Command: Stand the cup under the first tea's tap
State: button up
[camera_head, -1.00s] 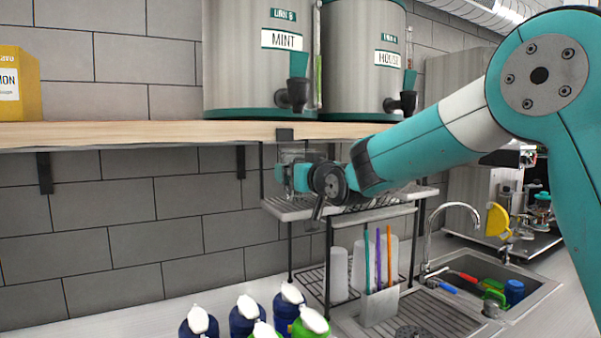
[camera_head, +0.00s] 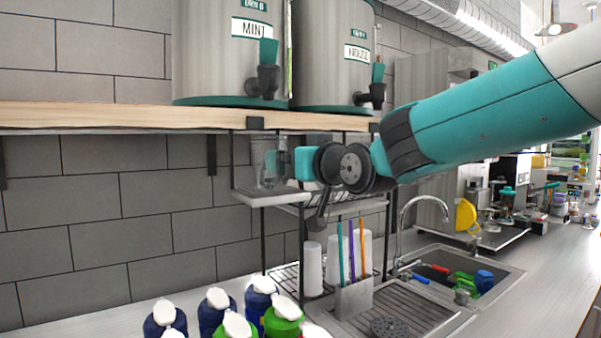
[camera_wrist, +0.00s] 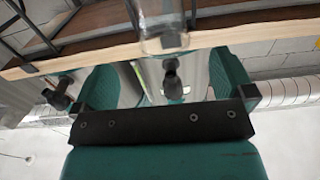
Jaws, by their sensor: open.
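The clear cup (camera_head: 264,166) is at the left end of the rack's upper shelf (camera_head: 262,198), below the wooden shelf. It looks upright. My gripper (camera_head: 282,160) is open and comes in from the right, right at the cup. In the wrist view the clear cup (camera_wrist: 165,28) is centred ahead of the spread fingers of my gripper (camera_wrist: 165,62); I cannot tell whether they touch it. The MINT urn (camera_head: 232,60) has a dark tap (camera_head: 266,80) and the HOUSE urn (camera_head: 335,60) another (camera_head: 372,92). Which counts as first does not show.
The wooden shelf (camera_head: 100,116) carries the urns, its edge just above my gripper. A holder with coloured straws (camera_head: 353,298), white cup stacks (camera_head: 312,268) and a sink (camera_head: 470,262) are below. Several bottles (camera_head: 213,310) stand in front.

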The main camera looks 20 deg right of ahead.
jog(key=s+a+f+n+g+y, duration=0.1)
jog(key=s+a+f+g, duration=0.2)
jog(key=s+f+g, duration=0.35)
jog(key=s+a+f+n+g+y, duration=0.1)
jog(key=s+a+f+g, duration=0.25)
jog(key=s+f, duration=0.45)
jog(key=s+f+n+g, duration=0.1)
jog(key=s+f+g, duration=0.2)
jog(key=s, duration=0.5)
jog(key=s+f+n+g+h, duration=0.1)
jog(key=s+f+g, duration=0.3)
jog(key=s, duration=0.5)
jog(key=shift+a+f+n+g, duration=0.2)
jog(key=shift+f+n+g, duration=0.15)
jog(key=shift+f, duration=0.55)
